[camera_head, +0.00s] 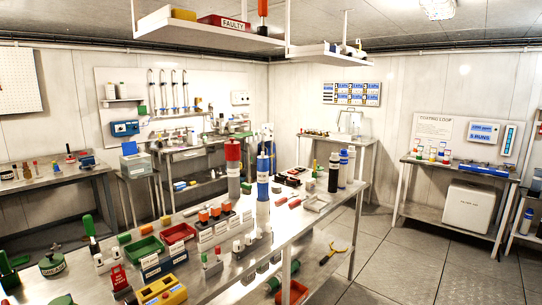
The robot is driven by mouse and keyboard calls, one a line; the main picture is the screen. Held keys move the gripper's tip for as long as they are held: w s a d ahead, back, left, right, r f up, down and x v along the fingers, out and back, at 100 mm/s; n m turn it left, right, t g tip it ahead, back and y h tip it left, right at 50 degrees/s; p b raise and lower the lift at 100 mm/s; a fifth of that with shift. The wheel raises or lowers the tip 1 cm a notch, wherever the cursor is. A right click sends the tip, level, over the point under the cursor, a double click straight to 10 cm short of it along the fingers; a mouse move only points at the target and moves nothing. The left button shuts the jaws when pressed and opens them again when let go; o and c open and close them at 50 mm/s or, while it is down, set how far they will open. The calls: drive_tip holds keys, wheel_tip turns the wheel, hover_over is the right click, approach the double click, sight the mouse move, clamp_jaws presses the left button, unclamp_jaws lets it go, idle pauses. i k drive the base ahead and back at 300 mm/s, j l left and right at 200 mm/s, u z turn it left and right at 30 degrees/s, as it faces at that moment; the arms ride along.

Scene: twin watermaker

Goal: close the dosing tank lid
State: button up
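A small grey-blue box (136,164) stands on a small metal stand at the back left, beside the rear bench. It may be the dosing tank; no readable label confirms this. A blue panel (130,148) rises at its top and looks like a raised lid, but it is too small to be sure. My gripper is not in view, and nothing is seen touching the box.
A long metal bench (318,222) with bottles, trays and tools crosses the foreground, between the camera and the box. A side bench (30,180) stands at left. A white box (467,208) sits under the right bench (450,167). Floor (400,260) at right is clear.

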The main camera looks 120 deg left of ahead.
sight(130, 148)
drive_tip(key=u, duration=4.75)
drive_tip(key=i+l+z, duration=0.3)
drive_tip(key=l+z, duration=0.15)
drive_tip(key=l, duration=0.25)
drive_tip(key=i+l+z, duration=0.4)
drive_tip(key=l, duration=0.2)
drive_tip(key=i+l+z, duration=0.9)
drive_tip(key=i+z, duration=0.45)
drive_tip(key=i+l, duration=0.1)
drive_tip(key=i, duration=3.55)
drive_tip(key=i+j+u, duration=0.1)
drive_tip(key=i+u, duration=0.75)
drive_tip(key=i+l+u, duration=0.25)
drive_tip(key=i+u, duration=0.15)
drive_tip(key=i, duration=0.15)
